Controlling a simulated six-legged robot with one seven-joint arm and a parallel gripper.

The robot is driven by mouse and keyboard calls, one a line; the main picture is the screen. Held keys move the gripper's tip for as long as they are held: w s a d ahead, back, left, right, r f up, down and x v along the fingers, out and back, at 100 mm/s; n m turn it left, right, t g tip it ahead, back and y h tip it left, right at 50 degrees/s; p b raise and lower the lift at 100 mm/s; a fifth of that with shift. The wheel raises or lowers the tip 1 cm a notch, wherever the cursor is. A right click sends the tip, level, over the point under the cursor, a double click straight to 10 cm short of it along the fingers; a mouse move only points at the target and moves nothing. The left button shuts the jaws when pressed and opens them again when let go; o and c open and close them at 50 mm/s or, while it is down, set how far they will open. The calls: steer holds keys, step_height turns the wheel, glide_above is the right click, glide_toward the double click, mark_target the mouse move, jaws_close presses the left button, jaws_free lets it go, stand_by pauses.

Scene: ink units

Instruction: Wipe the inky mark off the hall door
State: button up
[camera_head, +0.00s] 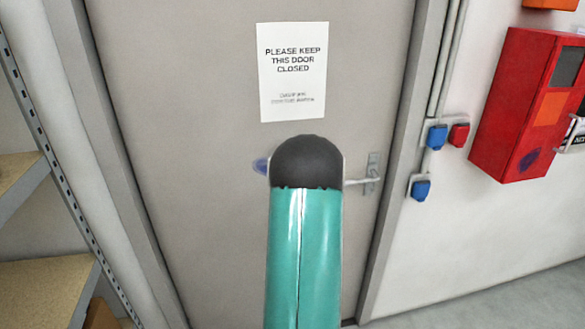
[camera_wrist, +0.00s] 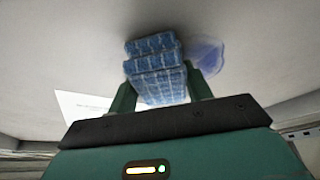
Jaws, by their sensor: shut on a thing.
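The hall door (camera_head: 190,120) is grey and shut, with a lever handle (camera_head: 370,178) on its right side. A blue-violet inky mark (camera_head: 261,165) shows on the door just left of my arm, partly hidden behind it. In the wrist view the mark (camera_wrist: 207,55) is a pale blue smear to the right of the cloth. My gripper (camera_wrist: 161,90) is shut on a folded blue checked cloth (camera_wrist: 155,63). The cloth is close to the door, and I cannot tell if it touches. In the head view my arm hides gripper and cloth.
A white paper sign (camera_head: 292,70) is on the door above my arm. A red wall box (camera_head: 520,100) at the right has a dark blue-violet spot. Blue sockets (camera_head: 437,137) sit beside the frame. Shelving (camera_head: 45,285) stands at the left.

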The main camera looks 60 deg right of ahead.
steer(key=shift+w+a, duration=2.2)
steer(key=shift+w, duration=0.1)
steer(key=shift+w+a, duration=0.6)
steer(key=shift+w, duration=0.2)
steer(key=shift+w+a, duration=0.55)
steer(key=shift+w, duration=0.2)
steer(key=shift+a+r, duration=0.1)
steer(key=shift+r, duration=0.65)
steer(key=shift+s+d, duration=1.35)
steer(key=shift+s, duration=0.2)
steer(key=shift+s+d, duration=1.3)
steer(key=shift+s, duration=0.25)
steer(key=shift+s+d, duration=1.35)
steer(key=shift+s, duration=0.2)
steer(key=shift+a, duration=0.1)
steer(key=shift+s+a, duration=1.9)
steer(key=shift+a, duration=0.3)
